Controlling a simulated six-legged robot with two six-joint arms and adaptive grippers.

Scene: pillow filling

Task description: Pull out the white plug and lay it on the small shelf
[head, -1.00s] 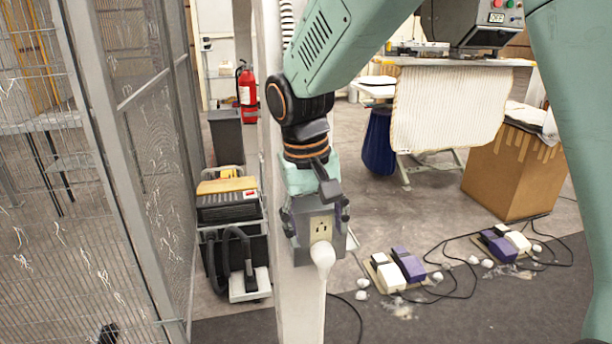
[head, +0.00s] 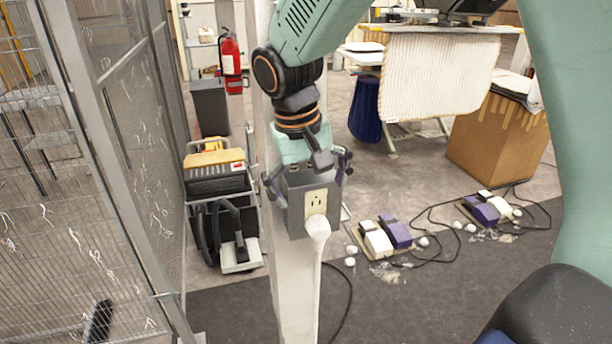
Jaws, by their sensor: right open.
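The white plug (head: 318,228) sits at the lower part of the outlet on the front of a grey box (head: 296,212), with its thick white cord running down the pale post. The upper socket (head: 317,198) is bare. My right gripper (head: 308,176) is open and empty, pointing down at the top of the box. Its fingers are spread to either side of the box, above the plug and apart from it. A narrow pale edge (head: 346,213) shows right of the box; I cannot tell whether it is the small shelf. My left gripper is not in view.
The pale post (head: 292,290) carries the box. A wire mesh fence (head: 75,200) stands at left, with a black machine with a hose (head: 222,215) beside it. Foot pedals (head: 385,237) and loose cords lie on the floor at right. A cardboard box (head: 497,138) stands behind.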

